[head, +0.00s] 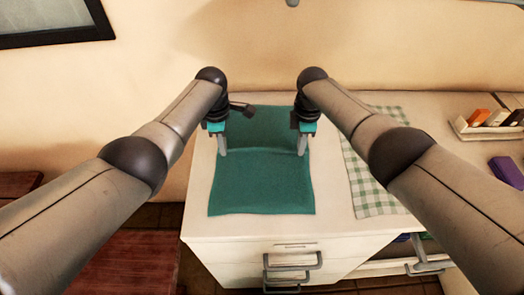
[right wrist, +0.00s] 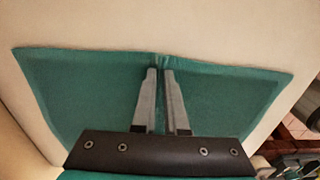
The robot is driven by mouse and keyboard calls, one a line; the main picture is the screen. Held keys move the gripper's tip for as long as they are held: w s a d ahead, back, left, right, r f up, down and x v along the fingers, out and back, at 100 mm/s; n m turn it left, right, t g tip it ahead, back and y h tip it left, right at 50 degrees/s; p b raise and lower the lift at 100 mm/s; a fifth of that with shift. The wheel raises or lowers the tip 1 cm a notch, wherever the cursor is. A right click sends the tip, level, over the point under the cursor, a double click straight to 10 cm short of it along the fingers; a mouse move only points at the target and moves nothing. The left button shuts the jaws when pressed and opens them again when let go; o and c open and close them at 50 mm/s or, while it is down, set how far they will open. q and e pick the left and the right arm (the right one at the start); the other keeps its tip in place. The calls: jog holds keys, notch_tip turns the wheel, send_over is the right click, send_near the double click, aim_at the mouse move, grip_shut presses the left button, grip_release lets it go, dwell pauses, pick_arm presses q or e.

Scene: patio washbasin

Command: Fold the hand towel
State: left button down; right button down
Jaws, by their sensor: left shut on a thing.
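The teal hand towel (head: 262,185) lies spread on the white cabinet top, its near edge close to the front edge. A slight crease runs across its middle between my grippers. My left gripper (head: 222,152) is shut on the towel at its left side, about midway along. My right gripper (head: 301,152) is at the right side at the same level. In the right wrist view, the right fingers (right wrist: 161,70) are close together with a small pucker of towel (right wrist: 90,95) at their tips. The exact grip on the cloth is partly hidden.
A green-and-white checked cloth (head: 372,190) lies to the right, partly under my right arm in view. A tray with small items (head: 490,125) and a purple object (head: 507,172) are farther right. Drawers with handles (head: 292,262) are below the front edge.

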dwell(0.9)
